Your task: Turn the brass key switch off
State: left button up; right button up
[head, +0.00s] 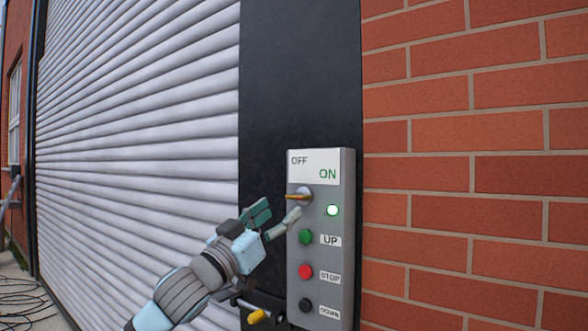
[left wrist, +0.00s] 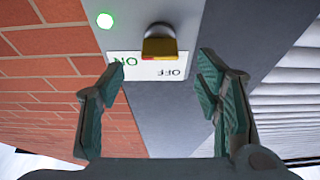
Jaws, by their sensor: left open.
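The brass key switch (head: 298,196) is on the upper part of a grey control box (head: 348,230), under a white plate (head: 315,166) reading OFF at left and ON at right. In the left wrist view the switch (left wrist: 160,45) shows from close by, with a red and yellow edge. A round lamp (head: 332,210) beside it is lit, green in the left wrist view (left wrist: 105,21). My left gripper (head: 275,213) is open just left of and below the switch. In the left wrist view the switch lies beyond the gap between its fingers, apparently untouched. My right gripper is not in view.
Below the switch are a green UP button (head: 306,237), a red STOP button (head: 306,271) and a black DOWN button (head: 306,305). A yellow-ended dark fitting (head: 257,316) is left of the box. A ribbed shutter (head: 140,120) and brick wall (head: 470,180) flank it.

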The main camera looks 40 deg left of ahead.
aim_at(293, 198)
pick_arm(q)
jog(key=p+x, duration=0.3)
jog(key=x, duration=0.2)
jog(key=shift+w+r, duration=0.2)
jog(key=shift+w, duration=0.1)
jog(key=shift+w+p, duration=0.3)
jog(key=shift+w, duration=0.2)
jog(key=shift+s, duration=0.1)
jog(key=shift+c, duration=0.5)
jog(key=c, duration=1.1)
jog(key=shift+o, duration=0.2)
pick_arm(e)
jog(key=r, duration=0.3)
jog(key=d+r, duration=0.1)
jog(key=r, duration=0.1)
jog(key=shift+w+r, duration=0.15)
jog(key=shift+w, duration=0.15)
